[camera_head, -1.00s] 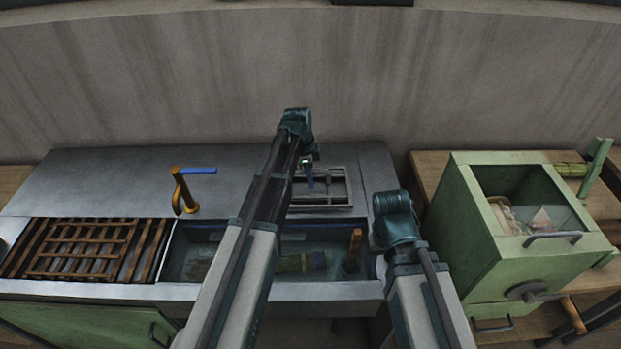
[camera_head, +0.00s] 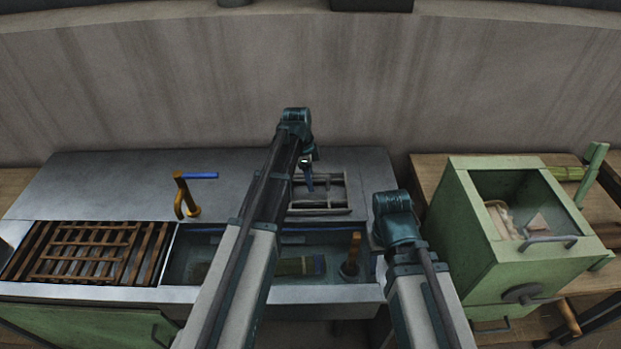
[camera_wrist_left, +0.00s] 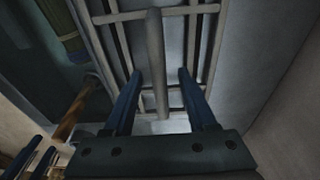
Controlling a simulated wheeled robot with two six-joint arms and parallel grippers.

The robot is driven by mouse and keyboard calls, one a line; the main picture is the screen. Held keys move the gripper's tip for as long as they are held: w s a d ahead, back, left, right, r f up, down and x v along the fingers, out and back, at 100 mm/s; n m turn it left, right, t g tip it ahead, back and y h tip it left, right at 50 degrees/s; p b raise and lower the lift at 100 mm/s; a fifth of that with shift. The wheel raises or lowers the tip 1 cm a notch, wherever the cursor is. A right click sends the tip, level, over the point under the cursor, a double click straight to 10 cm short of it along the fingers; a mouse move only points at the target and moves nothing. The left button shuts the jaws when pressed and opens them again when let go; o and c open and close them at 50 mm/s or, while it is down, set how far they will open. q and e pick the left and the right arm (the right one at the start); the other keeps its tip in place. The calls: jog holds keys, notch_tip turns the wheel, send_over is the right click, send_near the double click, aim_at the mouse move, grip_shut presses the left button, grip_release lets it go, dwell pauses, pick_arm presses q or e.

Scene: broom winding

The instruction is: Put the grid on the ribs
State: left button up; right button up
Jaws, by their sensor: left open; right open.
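A grey grid of thin bars (camera_head: 333,210) lies over a recess at the right of the grey counter. It fills the upper middle of the left wrist view (camera_wrist_left: 117,17). My left gripper (camera_head: 309,180) is open over it. In the left wrist view its two blue fingers (camera_wrist_left: 160,72) straddle one thick grey bar, apart from it on both sides. Brown slats, the ribs (camera_head: 150,255), span the left basin, with a second brown lattice (camera_head: 85,250) across them. My right gripper's open fingers show at the lower left of the left wrist view (camera_wrist_left: 43,145); in the head view they are hidden.
A green box (camera_head: 490,245) stands at right. The back-left counter is clear.

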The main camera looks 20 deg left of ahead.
pick_arm(q)
notch_tip(320, 180, up, 12)
jog(key=a+p, duration=0.1)
jog(key=p, duration=1)
jog(key=shift+s+a, duration=0.25)
jog(key=shift+a, duration=0.1)
notch_tip(320, 180, up, 7)
jog(key=p, duration=0.7)
jog(key=shift+f, duration=0.1)
jog(key=s+d+f+n+y+b, duration=0.1)
jog(key=s+d+f+n+b, duration=0.1)
jog(key=s+d, duration=0.3)
jog(key=s+d+f+n+y+b, duration=0.1)
jog(key=s+d+f+n+b, duration=0.2)
jog(key=s, duration=0.7)
jog(key=s+d+f+n+y+b, duration=0.1)
jog(key=s+d+f+n+b, duration=0.2)
jog(key=s+d+n, duration=0.3)
jog(key=s, duration=0.2)
jog(key=shift+s+d+f+g, duration=0.2)
jog(key=shift+s+d+g, duration=0.1)
jog(key=shift+s+d, duration=0.1)
